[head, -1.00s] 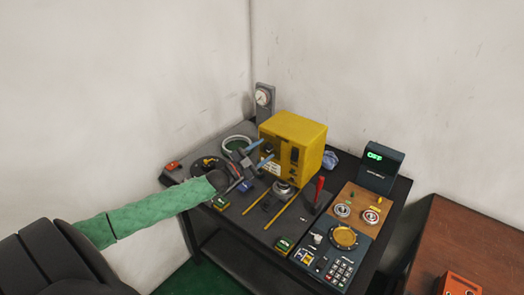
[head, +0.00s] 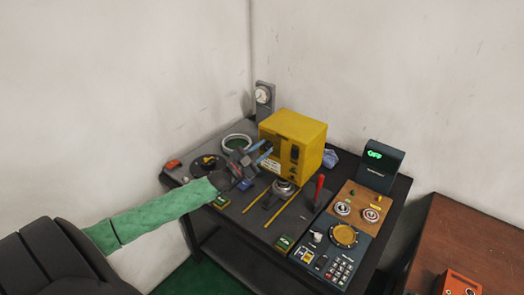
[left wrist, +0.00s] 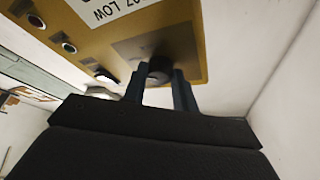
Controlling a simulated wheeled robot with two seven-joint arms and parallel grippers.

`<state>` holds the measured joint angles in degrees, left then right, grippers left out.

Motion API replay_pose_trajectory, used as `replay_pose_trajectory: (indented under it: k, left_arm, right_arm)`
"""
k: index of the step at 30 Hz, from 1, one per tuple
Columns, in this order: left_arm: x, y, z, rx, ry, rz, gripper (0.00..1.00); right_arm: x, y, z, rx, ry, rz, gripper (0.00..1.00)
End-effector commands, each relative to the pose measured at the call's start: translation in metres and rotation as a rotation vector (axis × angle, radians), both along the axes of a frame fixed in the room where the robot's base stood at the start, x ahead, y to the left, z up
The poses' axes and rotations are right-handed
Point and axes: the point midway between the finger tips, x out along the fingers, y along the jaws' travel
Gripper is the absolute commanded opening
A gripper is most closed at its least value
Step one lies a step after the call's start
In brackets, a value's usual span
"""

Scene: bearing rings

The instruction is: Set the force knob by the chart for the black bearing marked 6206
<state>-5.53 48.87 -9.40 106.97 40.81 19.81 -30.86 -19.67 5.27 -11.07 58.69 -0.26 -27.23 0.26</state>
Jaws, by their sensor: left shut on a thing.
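The yellow box (head: 295,140) stands at the back of the dark table, and its front bears controls. In the left wrist view its face (left wrist: 195,45) shows a dark round knob (left wrist: 160,68) and part of a white label (left wrist: 105,8) whose readable text ends in "07 LOW". My left gripper (head: 266,151) reaches the box's left-hand face. In the left wrist view its two fingers (left wrist: 160,88) are shut on the dark knob, one on each side. The knob's pointer and setting cannot be made out. No 6206 marking is legible. My right gripper is not in view.
A pale-rimmed green ring (head: 237,142) and a black disc (head: 206,163) lie left of the box. A red-handled tool (head: 319,187), a keypad panel (head: 330,255) and a display reading OFF (head: 380,164) are to the right.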

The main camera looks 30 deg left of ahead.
Motion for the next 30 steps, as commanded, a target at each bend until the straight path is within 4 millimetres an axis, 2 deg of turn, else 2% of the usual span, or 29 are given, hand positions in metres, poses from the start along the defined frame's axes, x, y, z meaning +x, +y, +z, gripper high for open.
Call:
replay_pose_trajectory:
  k: [14, 24, 30]
  left_arm:
    - [-0.001, -0.005, -0.003, -0.425, 0.032, 0.001, 0.05]
    - [-0.001, -0.007, -0.002, -0.712, 0.055, 0.002, 0.05]
    - [-0.001, -0.008, -0.002, -0.829, 0.064, 0.001, 0.05]
  right_arm:
    - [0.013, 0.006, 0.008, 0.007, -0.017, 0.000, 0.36]
    - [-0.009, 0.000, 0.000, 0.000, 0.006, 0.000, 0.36]
    - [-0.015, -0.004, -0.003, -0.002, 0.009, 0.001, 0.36]
